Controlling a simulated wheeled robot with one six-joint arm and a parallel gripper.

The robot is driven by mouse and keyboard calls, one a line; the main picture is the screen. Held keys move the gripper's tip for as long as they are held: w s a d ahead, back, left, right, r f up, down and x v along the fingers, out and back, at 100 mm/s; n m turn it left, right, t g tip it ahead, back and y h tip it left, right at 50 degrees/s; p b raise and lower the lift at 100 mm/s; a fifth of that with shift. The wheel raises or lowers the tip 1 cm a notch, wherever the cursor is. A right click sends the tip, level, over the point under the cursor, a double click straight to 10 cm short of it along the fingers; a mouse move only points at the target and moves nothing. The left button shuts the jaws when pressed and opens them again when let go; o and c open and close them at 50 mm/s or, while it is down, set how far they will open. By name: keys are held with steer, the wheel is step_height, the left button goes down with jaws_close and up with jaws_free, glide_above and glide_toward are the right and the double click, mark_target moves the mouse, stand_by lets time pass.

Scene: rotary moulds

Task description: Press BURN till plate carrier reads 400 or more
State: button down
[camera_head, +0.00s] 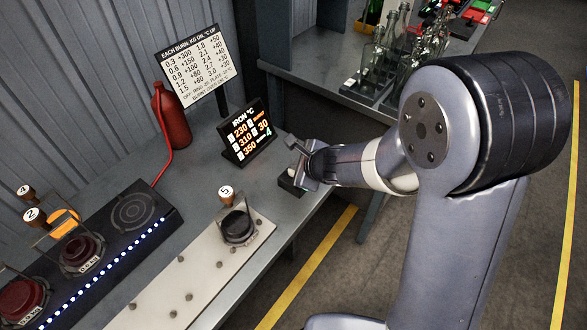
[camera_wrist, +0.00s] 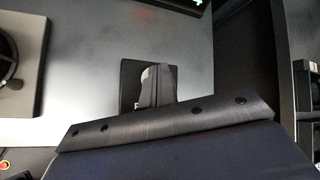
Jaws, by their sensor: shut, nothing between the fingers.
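My gripper (camera_head: 299,166) is shut and empty. Its tips are right over a small dark box (camera_head: 290,184) at the bench's front edge, seemingly the BURN button; its label is hidden and I cannot tell whether they touch. In the wrist view the closed fingers (camera_wrist: 157,88) cover part of the dark square box (camera_wrist: 131,78). A black readout (camera_head: 247,134) headed IRON °C shows 230, 310 and 350 at left, with 30 and a green 4 at right. Which row is the plate carrier I cannot tell. A carrier tagged 5 (camera_head: 238,227) stands on the white plate (camera_head: 170,280).
A chart (camera_head: 198,65) lists burn amounts and °C rises. A red gas bottle (camera_head: 172,115) with a hose stands behind. Carriers 2 (camera_head: 82,252) and 4 stand at the burner strip (camera_head: 130,214), left. Glass bottles (camera_head: 385,55) stand on another bench. The bench between readout and plate is clear.

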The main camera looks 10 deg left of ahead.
stand_by(0.4)
steer(key=shift+r+p, duration=0.7)
steer(key=shift+r, duration=0.1)
step_height(320, 180, up, 5)
steer(key=p, duration=0.4)
steer(key=shift+f, duration=0.1)
step_height(320, 180, down, 2)
steer(key=shift+f+b, duration=0.1)
steer(key=shift+b, duration=0.7)
steer(key=shift+r+p, duration=0.45)
steer(key=shift+p, duration=0.7)
step_height(320, 180, up, 5)
steer(key=p, duration=0.4)
steer(key=shift+r, duration=0.15)
